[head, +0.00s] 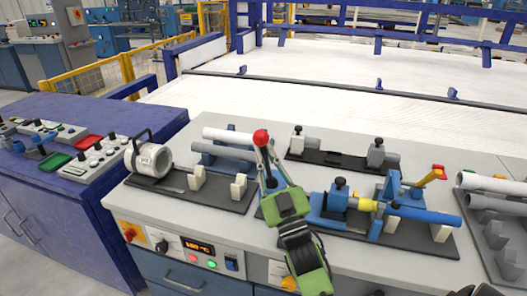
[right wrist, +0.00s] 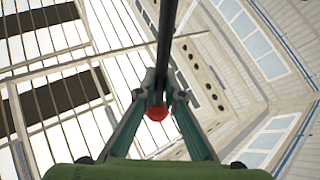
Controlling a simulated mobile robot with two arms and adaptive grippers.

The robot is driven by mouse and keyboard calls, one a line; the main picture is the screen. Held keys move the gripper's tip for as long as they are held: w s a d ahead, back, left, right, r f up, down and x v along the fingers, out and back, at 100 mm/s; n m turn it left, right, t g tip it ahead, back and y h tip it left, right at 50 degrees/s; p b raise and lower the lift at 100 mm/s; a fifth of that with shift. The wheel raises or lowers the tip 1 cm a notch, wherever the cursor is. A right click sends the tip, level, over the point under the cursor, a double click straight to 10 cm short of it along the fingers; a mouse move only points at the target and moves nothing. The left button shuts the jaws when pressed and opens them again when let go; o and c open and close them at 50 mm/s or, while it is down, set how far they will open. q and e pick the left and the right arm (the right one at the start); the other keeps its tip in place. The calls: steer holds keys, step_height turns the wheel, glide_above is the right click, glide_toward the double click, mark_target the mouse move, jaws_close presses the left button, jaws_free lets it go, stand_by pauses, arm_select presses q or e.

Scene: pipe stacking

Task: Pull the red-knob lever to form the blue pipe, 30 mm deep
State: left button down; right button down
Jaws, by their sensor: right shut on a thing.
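The red knob (head: 261,137) tops a lever at the middle of the bench. My right gripper (head: 265,158) reaches up to it from the front edge and is shut on the lever at the knob. In the right wrist view the knob (right wrist: 157,113) sits between the two fingers (right wrist: 160,98), with the dark lever rod (right wrist: 166,45) running up past them. The blue pipe (head: 424,214) lies roughly level in the blue fixture at the right, with a yellow collar (head: 366,205) on its left. The lever's lower end is hidden behind my gripper. My left gripper is not in view.
A fixture with a round chuck (head: 149,159) and white supports stands at left. A white pipe (head: 228,135) lies behind the lever. A dark clamp rail (head: 340,160) is at the back. A yellow handle (head: 432,177) rises at right. Grey pipes (head: 497,204) lie at far right.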

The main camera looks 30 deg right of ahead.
steer(key=shift+a+f, duration=0.1)
steer(key=shift+f, duration=0.25)
steer(key=c, duration=2.2)
jaws_free()
steer(key=shift+o, duration=0.3)
steer(key=shift+s+a+r, duration=0.1)
steer(key=shift+r, duration=0.1)
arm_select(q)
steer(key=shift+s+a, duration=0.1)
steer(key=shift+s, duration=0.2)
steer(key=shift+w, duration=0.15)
arm_select(e)
steer(key=v, duration=1.2)
steer(key=shift+f, duration=0.1)
